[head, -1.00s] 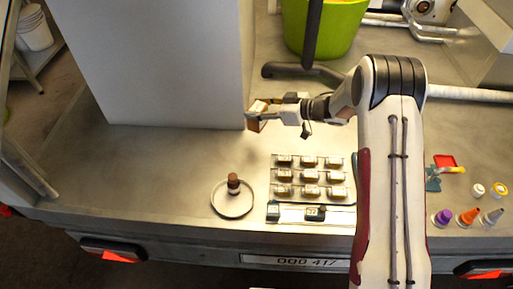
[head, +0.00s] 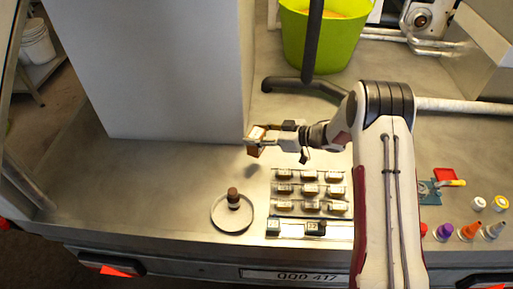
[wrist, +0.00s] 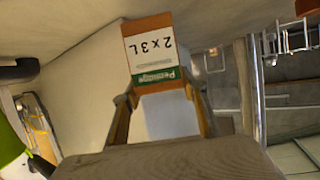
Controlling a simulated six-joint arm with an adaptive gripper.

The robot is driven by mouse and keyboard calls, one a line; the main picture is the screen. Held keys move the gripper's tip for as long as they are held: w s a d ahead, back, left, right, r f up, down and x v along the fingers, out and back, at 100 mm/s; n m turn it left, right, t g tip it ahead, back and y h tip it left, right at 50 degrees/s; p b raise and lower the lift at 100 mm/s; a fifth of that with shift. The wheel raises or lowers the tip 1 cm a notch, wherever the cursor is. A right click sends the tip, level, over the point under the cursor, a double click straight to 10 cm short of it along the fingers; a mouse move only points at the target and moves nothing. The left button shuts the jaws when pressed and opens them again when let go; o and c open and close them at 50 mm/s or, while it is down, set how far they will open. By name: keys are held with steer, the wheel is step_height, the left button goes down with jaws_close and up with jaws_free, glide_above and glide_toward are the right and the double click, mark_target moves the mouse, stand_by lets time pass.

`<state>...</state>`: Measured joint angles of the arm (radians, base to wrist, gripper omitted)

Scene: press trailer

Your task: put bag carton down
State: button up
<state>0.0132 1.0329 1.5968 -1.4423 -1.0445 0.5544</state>
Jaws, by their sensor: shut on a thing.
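The bag carton (head: 257,137) is a small brown box with a white label, held out left of my arm in the head view. In the wrist view the carton (wrist: 157,50) shows an orange and white face marked "2 x 3 L" and a green band. My gripper (head: 268,140) is shut on the carton, with one finger at each side in the wrist view (wrist: 160,105). The carton is near the front corner of the tall white block, above the metal deck.
The tall white block (head: 160,70) stands behind and left. A green bucket (head: 318,40) stands behind. The deck left of the dish is clear.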

mark_target(262, 147)
steer(key=shift+f, duration=1.1)
steer(key=shift+f, duration=0.15)
steer(key=shift+f, duration=1.75)
steer(key=shift+f, duration=0.15)
steer(key=o, duration=1.2)
steer(key=shift+s+d+r, duration=0.15)
steer(key=shift+d+r, duration=0.2)
steer(key=shift+d, duration=0.1)
steer(key=v, duration=1.1)
